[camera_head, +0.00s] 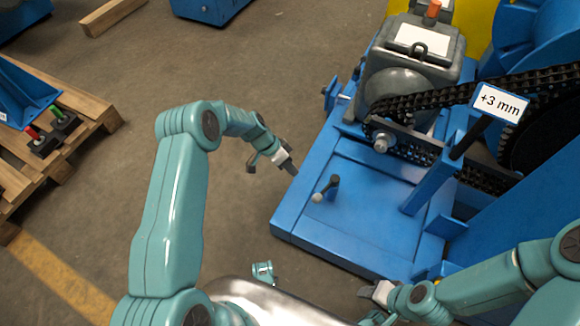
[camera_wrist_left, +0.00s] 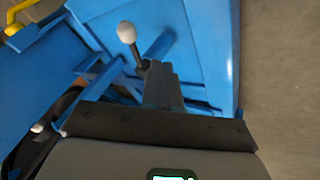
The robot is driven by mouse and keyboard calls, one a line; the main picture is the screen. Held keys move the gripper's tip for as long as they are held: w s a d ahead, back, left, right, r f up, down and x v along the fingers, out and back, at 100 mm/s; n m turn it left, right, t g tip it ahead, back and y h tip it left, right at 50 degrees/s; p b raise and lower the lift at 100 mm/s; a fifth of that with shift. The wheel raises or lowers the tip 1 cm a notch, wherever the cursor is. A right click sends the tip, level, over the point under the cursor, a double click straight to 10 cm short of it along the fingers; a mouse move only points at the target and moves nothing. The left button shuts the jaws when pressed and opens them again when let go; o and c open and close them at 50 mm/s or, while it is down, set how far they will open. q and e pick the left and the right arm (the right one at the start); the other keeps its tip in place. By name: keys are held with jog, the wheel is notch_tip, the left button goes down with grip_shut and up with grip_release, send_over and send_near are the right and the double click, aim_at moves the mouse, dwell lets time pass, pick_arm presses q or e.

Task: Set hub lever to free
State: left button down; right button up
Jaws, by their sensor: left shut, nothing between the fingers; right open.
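A small lever (camera_head: 325,190) with a dark stem and a pale ball knob stands on the blue base plate (camera_head: 375,215); no label shows on it. In the left wrist view, the lever's pale knob (camera_wrist_left: 126,32) is just beyond and left of the fingertips. My left gripper (camera_head: 290,168) is shut and empty at the plate's left edge, to the left of the lever; its closed fingers (camera_wrist_left: 160,72) partly cover the lever's lower end, so I cannot tell whether they touch. My right gripper (camera_head: 372,290) is open in front of the plate's front edge.
A black chain (camera_head: 440,98) and a grey motor housing (camera_head: 410,60) stand behind the plate. A blue post with a "+3 mm" sign (camera_head: 500,102) rises at right. A wooden pallet (camera_head: 85,125) lies at left. The floor (camera_head: 260,75) between is clear.

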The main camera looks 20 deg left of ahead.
aim_at(326, 189)
pick_arm(q)
jog(key=s+d+f+b, duration=0.1)
jog(key=d+f, duration=0.4)
jog(key=d, duration=0.1)
jog(key=shift+d+f+b, duration=0.15)
jog(key=shift+d+b, duration=0.15)
pick_arm(e)
jog(key=shift+w+d+f, duration=0.1)
jog(key=shift+d+f, duration=0.1)
jog(key=shift+f, duration=0.3)
jog(key=shift+w+d+f, duration=0.1)
jog(key=shift+d+f, duration=0.05)
jog(key=shift+f, duration=0.3)
pick_arm(q)
jog(key=shift+s, duration=0.1)
jog(key=shift+d, duration=0.15)
pick_arm(e)
jog(key=shift+f, duration=0.1)
